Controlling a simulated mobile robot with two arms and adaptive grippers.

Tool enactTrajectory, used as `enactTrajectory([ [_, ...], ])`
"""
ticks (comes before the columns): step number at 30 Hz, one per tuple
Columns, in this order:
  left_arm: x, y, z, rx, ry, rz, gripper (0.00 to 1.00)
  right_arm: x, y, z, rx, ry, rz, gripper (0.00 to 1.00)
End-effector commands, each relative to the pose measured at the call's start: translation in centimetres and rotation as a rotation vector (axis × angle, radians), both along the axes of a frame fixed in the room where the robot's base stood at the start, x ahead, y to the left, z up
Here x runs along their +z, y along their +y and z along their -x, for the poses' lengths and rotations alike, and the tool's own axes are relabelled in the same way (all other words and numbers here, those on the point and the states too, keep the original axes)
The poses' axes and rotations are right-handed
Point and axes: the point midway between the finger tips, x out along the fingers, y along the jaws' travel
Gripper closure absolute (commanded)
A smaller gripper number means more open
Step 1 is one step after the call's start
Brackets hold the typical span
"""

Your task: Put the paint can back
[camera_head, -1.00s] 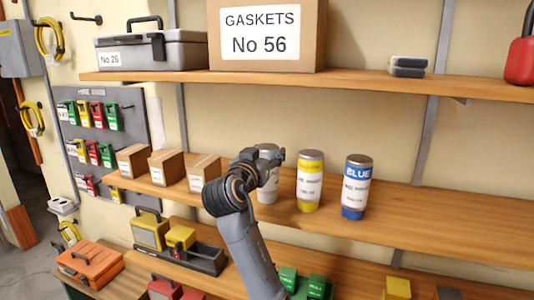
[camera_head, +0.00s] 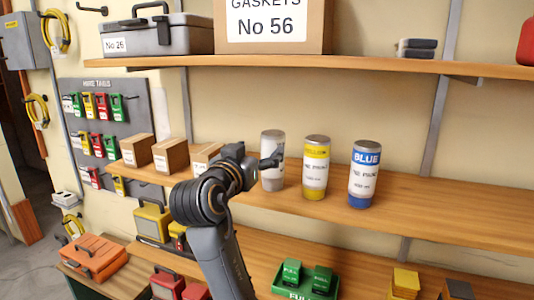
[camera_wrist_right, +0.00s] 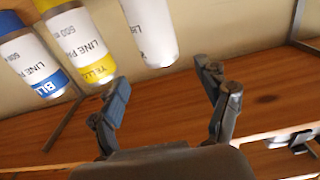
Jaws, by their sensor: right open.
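Three paint cans stand upright in a row on the middle shelf: a white can with a grey base (camera_head: 272,170), a yellow-banded can (camera_head: 316,175) and a blue-banded can (camera_head: 364,182). My right gripper (camera_head: 276,160) is at the left side of the white can in the head view and overlaps its edge. In the right wrist view the jaws (camera_wrist_right: 162,76) are apart with nothing between them. There the white can (camera_wrist_right: 152,30) is just beyond the fingertips, beside the yellow can (camera_wrist_right: 80,38) and the blue can (camera_wrist_right: 30,60). My left gripper is out of view.
Small cardboard boxes (camera_head: 170,155) stand left of my arm on the middle shelf (camera_head: 440,215). The shelf right of the blue can is clear. An upper shelf (camera_head: 360,66) hangs above, with a gaskets box (camera_head: 275,25). Green boxes (camera_head: 300,276) sit below.

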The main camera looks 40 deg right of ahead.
Motion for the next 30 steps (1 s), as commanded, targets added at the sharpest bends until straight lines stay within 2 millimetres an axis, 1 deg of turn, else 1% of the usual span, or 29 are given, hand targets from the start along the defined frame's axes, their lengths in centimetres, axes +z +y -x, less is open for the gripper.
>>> enactTrajectory([
  [1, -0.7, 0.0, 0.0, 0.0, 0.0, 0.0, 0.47, -0.3, 0.8, 0.4, 0.004, -0.004, -0.002, 0.24],
  [3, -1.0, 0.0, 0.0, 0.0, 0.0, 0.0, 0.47, -0.2, 1.7, 0.8, 0.003, -0.003, -0.001, 0.24],
  [7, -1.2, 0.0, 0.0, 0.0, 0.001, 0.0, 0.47, -0.1, 2.5, 1.3, 0.002, -0.001, -0.002, 0.24],
  [25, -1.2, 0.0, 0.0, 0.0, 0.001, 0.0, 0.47, 0.0, 2.7, 1.4, 0.0, 0.001, 0.0, 0.24],
  [26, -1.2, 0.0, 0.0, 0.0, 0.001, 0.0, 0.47, -0.1, 2.7, 1.4, 0.002, 0.004, 0.0, 0.24],
  [28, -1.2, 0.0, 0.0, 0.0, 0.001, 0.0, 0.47, -1.1, 2.8, 1.1, 0.018, 0.025, -0.003, 0.24],
  [29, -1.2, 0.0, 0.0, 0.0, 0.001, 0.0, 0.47, -1.9, 2.9, 0.9, 0.029, 0.042, -0.005, 0.24],
  [30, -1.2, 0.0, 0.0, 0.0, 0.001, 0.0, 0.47, -3.3, 3.0, 0.6, 0.052, 0.073, -0.01, 0.24],
])
